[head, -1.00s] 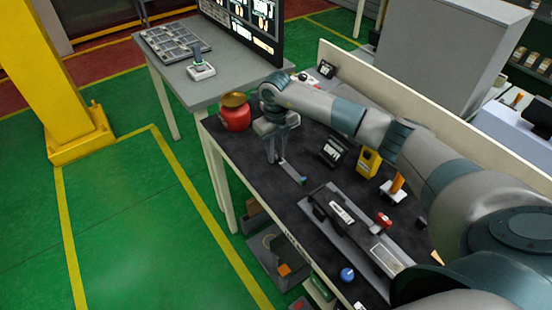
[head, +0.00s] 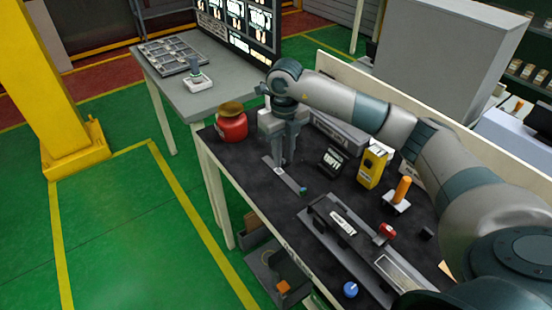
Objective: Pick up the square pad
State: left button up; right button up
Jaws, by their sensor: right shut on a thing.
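My right gripper (head: 286,157) points down over the dark workbench (head: 243,168), behind a grey bar (head: 284,175) with a teal end. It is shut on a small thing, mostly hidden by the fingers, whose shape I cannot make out. I cannot tell for sure which thing is the square pad. An orange-handled piece (head: 402,190) with a white square base stands upright on the bench, to the right of my gripper and apart from it. My left gripper is not in view.
A red pot (head: 231,127) stands left of my gripper. A small black display (head: 332,160), a yellow device (head: 371,167) and a long grey fixture (head: 350,238) with a red part are to the right. A blue knob (head: 350,289) is near the front edge.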

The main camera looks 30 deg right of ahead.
jog(key=s+r+b, duration=0.2)
jog(key=s+r, duration=0.2)
jog(key=s, duration=0.2)
jog(key=shift+s+d, duration=0.2)
jog(key=shift+s, duration=0.2)
jog(key=shift+r, duration=0.1)
